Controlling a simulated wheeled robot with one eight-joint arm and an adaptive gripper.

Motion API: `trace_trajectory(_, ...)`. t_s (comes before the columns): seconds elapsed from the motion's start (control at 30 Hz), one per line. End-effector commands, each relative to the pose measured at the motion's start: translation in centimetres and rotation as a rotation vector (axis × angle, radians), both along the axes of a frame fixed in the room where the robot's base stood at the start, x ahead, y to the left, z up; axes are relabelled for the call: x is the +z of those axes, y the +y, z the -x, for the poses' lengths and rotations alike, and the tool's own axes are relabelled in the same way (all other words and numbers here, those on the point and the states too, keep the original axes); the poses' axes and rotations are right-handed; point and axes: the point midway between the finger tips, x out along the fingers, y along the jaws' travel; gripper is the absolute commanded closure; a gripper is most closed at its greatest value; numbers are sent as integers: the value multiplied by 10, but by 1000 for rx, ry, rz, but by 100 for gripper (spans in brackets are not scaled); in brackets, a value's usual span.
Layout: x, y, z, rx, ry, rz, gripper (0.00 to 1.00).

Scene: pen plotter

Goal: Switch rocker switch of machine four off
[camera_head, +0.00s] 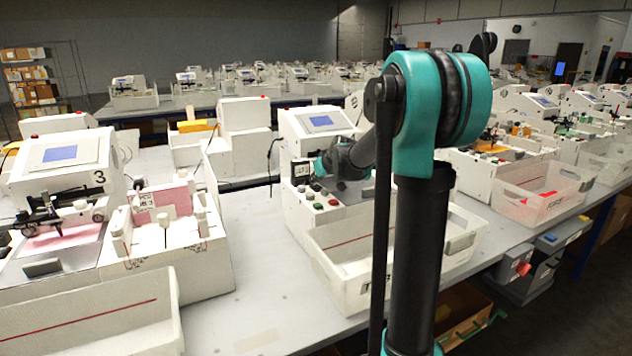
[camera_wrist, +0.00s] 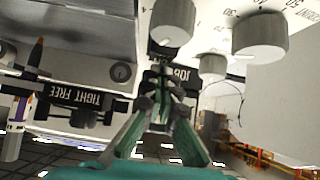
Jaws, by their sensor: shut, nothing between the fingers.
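The machine (camera_head: 315,121) with a blue-grey screen stands in the middle of the head view, partly hidden behind my arm. No number four can be read on it. My gripper (camera_head: 322,166) is low over its front panel, close to a small black-and-white panel piece (camera_head: 301,169). In the wrist view my gripper (camera_wrist: 160,75) is shut and empty, its fingertips in front of a dark label starting "JOB" (camera_wrist: 183,76). Another dark label reads "TIGHT FREE" (camera_wrist: 85,97), upside down. I cannot clearly make out the rocker switch, or whether the fingertips touch anything.
Round grey knobs (camera_wrist: 259,37) are close around the fingers. Green and red buttons (camera_head: 319,205) lie in front of my gripper. A white bin (camera_head: 345,285) stands at the table's front edge.

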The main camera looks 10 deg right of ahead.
Motion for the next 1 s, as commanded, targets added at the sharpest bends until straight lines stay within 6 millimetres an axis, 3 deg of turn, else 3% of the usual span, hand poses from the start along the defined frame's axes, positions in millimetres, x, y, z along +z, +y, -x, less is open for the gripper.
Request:
trace_trajectory(0.57, 7, -1, 2, -1, -1, -1, 100)
trace_trajectory(1.0, 54, -19, 55, -1, -1, 0, 100)
